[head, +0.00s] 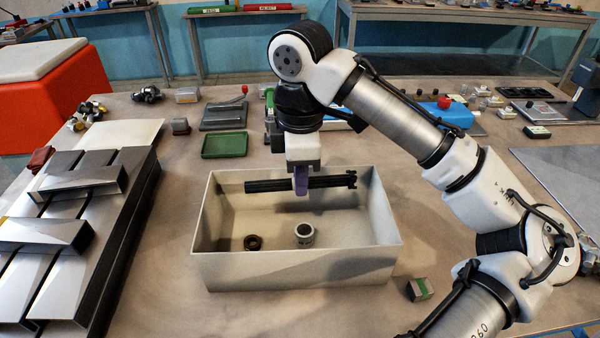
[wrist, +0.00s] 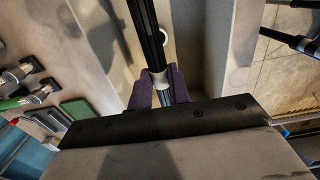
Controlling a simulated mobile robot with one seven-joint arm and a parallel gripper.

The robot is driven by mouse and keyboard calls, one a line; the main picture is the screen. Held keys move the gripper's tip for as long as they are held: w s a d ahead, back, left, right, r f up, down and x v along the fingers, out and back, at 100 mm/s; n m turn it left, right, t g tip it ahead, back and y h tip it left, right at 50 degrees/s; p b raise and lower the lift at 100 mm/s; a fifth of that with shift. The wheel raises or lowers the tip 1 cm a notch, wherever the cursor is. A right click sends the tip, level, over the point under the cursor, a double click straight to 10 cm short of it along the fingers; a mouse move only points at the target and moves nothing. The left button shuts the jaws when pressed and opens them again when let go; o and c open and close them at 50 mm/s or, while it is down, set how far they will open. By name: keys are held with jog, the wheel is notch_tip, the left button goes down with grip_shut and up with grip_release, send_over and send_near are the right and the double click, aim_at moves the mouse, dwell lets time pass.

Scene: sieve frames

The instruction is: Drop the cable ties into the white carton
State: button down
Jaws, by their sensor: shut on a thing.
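The cable ties (head: 330,182) are a long black bundle with a knobbed right end. My gripper (head: 300,184) is shut around the bundle's middle and holds it roughly level over the white carton (head: 290,272). In the wrist view the bundle (wrist: 146,35) runs away between the purple fingertips of my gripper (wrist: 158,92), with a pale band near them. The carton is open-topped, and its wall (wrist: 203,60) shows in the wrist view. The bundle appears at about rim height; its exact height is hard to tell.
A green tray (head: 225,145) lies behind the carton. A small green-and-grey block (head: 420,289) lies at its front right. Metal bars on a rack (head: 80,215) stand at left.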

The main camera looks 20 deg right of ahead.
notch_tip(320, 180, down, 4)
jog(key=b, duration=0.2)
jog(key=shift+r+b, duration=0.2)
jog(key=shift+b, duration=0.15)
jog(key=c, duration=1.2)
grip_release()
jog(key=shift+c, duration=0.2)
jog(key=shift+r, duration=0.1)
notch_tip(320, 180, up, 14)
